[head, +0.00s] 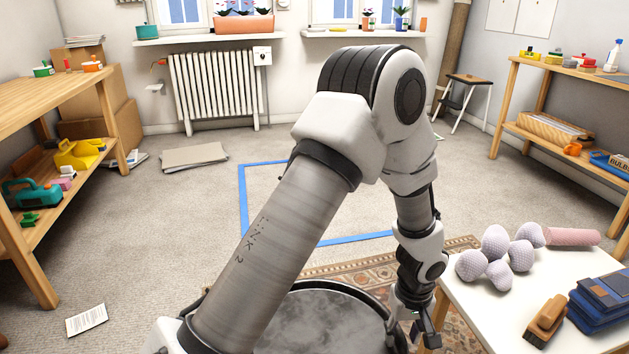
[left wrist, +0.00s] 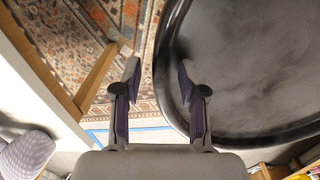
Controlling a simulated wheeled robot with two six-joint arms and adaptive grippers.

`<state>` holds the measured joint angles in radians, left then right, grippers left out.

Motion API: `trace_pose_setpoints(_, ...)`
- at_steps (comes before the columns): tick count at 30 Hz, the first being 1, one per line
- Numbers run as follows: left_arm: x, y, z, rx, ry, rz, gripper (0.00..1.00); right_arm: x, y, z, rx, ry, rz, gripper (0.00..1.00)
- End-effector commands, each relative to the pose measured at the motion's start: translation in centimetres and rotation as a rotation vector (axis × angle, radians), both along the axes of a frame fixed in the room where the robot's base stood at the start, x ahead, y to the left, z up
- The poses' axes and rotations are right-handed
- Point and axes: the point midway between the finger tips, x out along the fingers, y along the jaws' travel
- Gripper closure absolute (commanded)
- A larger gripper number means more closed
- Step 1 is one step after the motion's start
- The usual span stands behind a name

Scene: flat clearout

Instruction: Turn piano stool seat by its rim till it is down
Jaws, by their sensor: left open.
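A large round seat (head: 320,325) with a raised black rim and a grey, blotchy top is at the bottom middle of the head view, cut off by the lower edge. I take it for the piano stool seat. It also fills the right of the left wrist view (left wrist: 250,60). My left gripper (head: 425,328) hangs at its right side. In the left wrist view my left gripper (left wrist: 159,76) is open and empty. One finger overlaps the rim's edge; the other is over the rug. I cannot tell if either touches. My right gripper is not in view.
A patterned rug (head: 345,272) lies beneath. Wooden shelves stand at both sides. Blue tape (head: 243,205) marks clear carpet beyond.

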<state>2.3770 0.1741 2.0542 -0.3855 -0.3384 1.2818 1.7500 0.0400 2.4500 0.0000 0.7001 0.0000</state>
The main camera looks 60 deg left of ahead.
Motion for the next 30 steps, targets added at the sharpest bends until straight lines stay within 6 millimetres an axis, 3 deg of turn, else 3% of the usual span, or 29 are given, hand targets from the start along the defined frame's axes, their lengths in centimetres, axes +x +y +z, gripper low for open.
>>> trace_pose_setpoints(5,0.0,0.0,0.1,0.0,0.0,0.0,0.58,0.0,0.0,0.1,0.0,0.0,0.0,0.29)
trace_pose_setpoints(8,0.0,0.0,0.1,0.0,0.0,0.0,0.94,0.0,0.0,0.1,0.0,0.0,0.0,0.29)
trace_pose_setpoints(9,0.0,0.0,0.1,0.0,0.0,0.0,1.0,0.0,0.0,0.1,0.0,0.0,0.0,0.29)
trace_pose_setpoints(17,-0.2,-0.2,0.2,0.0,0.001,-0.012,1.0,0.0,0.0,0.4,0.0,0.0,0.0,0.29)
trace_pose_setpoints(30,-2.7,-2.6,0.5,0.001,0.01,-0.199,1.0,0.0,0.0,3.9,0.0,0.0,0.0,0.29)
